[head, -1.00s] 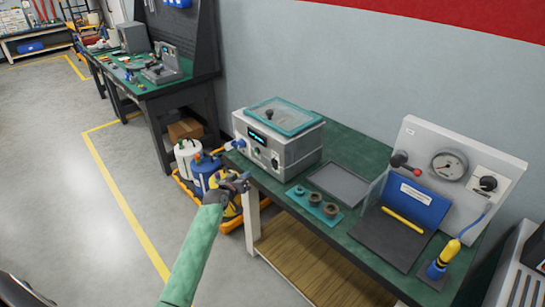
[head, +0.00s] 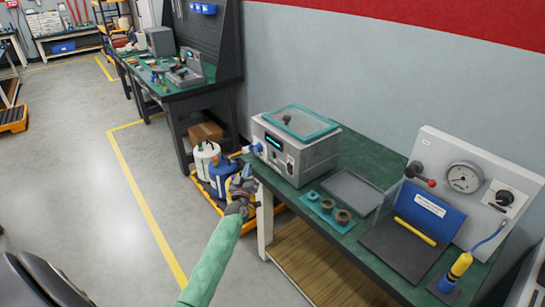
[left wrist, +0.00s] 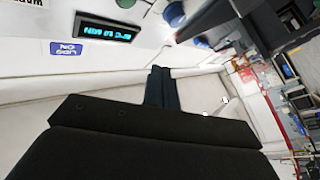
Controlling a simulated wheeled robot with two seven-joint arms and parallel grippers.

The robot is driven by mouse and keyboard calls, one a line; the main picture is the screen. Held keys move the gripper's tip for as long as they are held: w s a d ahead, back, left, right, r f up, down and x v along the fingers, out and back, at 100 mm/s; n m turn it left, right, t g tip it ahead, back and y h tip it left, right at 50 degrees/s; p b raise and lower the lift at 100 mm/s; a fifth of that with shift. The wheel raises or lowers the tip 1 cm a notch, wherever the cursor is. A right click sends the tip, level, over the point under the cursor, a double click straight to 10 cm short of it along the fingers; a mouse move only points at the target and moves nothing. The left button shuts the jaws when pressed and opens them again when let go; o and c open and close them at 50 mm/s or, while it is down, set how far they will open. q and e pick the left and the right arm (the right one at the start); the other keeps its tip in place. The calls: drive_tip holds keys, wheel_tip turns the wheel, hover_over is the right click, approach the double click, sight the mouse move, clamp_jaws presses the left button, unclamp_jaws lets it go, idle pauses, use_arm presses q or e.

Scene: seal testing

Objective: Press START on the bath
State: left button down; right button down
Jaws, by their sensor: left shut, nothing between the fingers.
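The bath (head: 312,155) is a pale grey box with a teal-rimmed lid, standing on the left end of the green bench. Its front panel has a lit cyan display (head: 273,142), which also shows close up in the left wrist view (left wrist: 105,29) beside a blue label (left wrist: 64,48). My left gripper (head: 246,172) is shut and empty, in front of and below the panel. In the left wrist view its fingertips (left wrist: 160,72) appear apart from the panel. My right gripper is out of view.
A grey tray (head: 352,190), a teal strip with rings (head: 327,211) and a gauge panel (head: 465,178) occupy the bench (head: 377,165). Open floor lies at left.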

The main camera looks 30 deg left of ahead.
sight(273, 155)
use_arm(q)
drive_tip(key=shift+w, duration=0.1)
